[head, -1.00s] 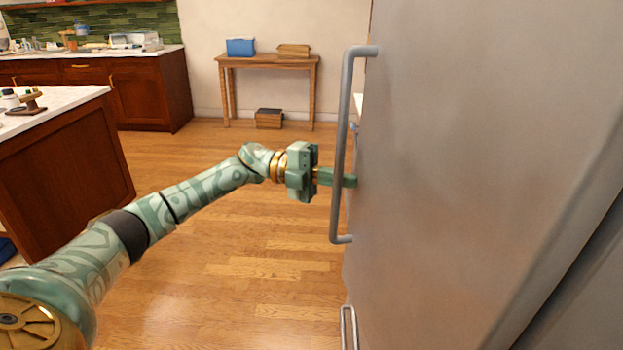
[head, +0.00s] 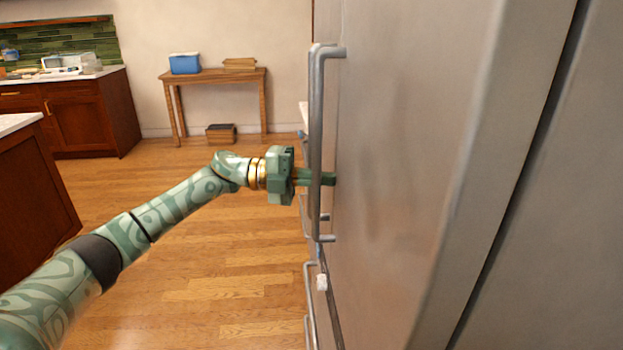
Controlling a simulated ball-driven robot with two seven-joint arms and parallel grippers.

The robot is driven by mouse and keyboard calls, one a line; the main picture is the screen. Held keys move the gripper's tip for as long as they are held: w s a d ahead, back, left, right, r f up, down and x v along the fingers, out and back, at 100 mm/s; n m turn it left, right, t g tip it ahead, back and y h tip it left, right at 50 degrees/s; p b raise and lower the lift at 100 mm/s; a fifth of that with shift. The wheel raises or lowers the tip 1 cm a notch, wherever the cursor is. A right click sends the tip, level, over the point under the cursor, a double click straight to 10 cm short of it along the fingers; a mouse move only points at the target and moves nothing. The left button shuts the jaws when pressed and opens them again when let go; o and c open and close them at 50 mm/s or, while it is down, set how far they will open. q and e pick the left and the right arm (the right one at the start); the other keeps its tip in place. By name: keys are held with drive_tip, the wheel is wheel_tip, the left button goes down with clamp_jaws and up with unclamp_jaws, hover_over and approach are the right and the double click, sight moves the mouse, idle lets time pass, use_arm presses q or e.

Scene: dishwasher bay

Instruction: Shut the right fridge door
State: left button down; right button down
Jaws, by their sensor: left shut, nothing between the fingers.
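The right fridge door (head: 410,130) is a tall steel panel filling the right of the head view, seen at a steep angle. Its grey bar handle (head: 317,120) stands upright near the door's left edge. My left gripper (head: 325,179) is shut and empty. Its fingers pass behind the handle bar, with the tips at or against the door face; I cannot tell whether they press on it. A dark gap runs along the door's right side. Whether the door's left edge stands off the fridge is hard to tell. My right gripper is not in view.
Lower drawer handles (head: 308,300) and a small white item (head: 322,282) show below the door. A wooden table (head: 215,75) with a blue box (head: 184,64) stands by the back wall. Dark wooden cabinets (head: 90,115) are at left. The wooden floor (head: 215,275) between is clear.

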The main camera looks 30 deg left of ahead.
use_arm(q)
drive_tip(key=shift+d+r, duration=0.25)
drive_tip(key=shift+d, duration=0.2)
drive_tip(key=shift+a, duration=0.15)
drive_tip(key=shift+s+a+f, duration=0.1)
drive_tip(key=shift+s+a, duration=0.05)
drive_tip(key=shift+a, duration=0.2)
drive_tip(key=b+v, duration=0.1)
drive_tip(key=v, duration=1.5)
drive_tip(key=shift+f, duration=0.25)
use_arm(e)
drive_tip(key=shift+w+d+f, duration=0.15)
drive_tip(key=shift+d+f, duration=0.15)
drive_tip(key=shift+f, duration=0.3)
use_arm(q)
drive_tip(key=shift+a, duration=0.1)
